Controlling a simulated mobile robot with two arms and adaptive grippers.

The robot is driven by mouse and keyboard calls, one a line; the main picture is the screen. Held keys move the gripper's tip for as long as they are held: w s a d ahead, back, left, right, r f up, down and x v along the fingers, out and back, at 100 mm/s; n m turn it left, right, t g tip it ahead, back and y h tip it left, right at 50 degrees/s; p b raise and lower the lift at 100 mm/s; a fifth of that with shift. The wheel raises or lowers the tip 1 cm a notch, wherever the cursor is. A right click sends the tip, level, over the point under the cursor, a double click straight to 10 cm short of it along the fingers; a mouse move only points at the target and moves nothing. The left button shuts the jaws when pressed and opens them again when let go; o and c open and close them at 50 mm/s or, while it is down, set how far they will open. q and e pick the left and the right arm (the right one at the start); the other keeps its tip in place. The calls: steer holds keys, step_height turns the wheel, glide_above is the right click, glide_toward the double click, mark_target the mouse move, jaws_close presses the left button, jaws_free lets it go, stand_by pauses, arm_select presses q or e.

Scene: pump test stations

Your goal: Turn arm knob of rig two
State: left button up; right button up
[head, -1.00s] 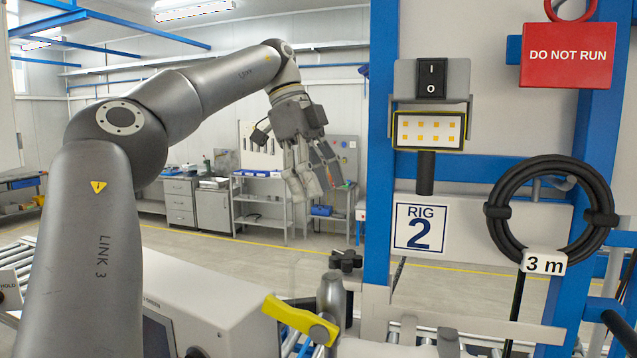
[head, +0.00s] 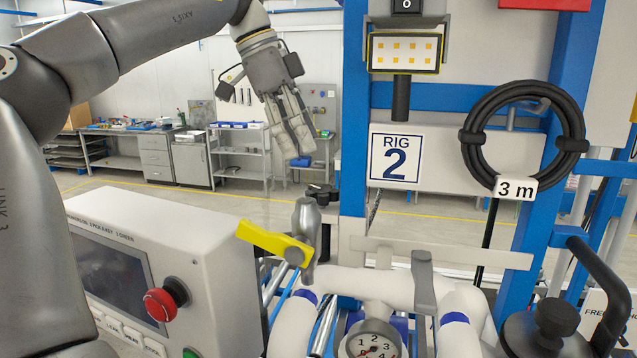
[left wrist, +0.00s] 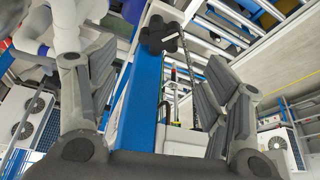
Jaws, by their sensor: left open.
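A black lobed knob (head: 319,190), which I take to be the arm knob, sits beside the blue post of rig two, left of the "RIG 2" sign (head: 395,157). In the left wrist view the knob (left wrist: 161,35) shows near the top, in the gap between the fingers. My left gripper (head: 299,147) is open and empty. It points down, above and slightly left of the knob in the head view, apart from it. My right gripper is not in view.
A yellow-handled valve (head: 275,243) stands just below the knob in the picture. A white control box (head: 170,235) with a red button (head: 162,302) is at lower left. A coiled black cable (head: 475,135) hangs on the right. White pipes with a gauge (head: 374,343) fill the lower middle.

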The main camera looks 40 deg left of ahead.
mark_target(321, 189)
arm_select(q)
steer(key=p+x, duration=0.1)
steer(key=x, duration=0.7)
steer(key=shift+w+d+f+p, duration=0.1)
steer(key=shift+w+f+p, duration=0.1)
steer(key=shift+f+p, duration=0.2)
steer(key=shift+r, duration=0.1)
steer(key=c, duration=1)
steer(key=shift+m+g+h, duration=0.5)
steer(key=shift+m+g, duration=0.3)
steer(key=shift+m, duration=1.5)
steer(key=o, duration=1)
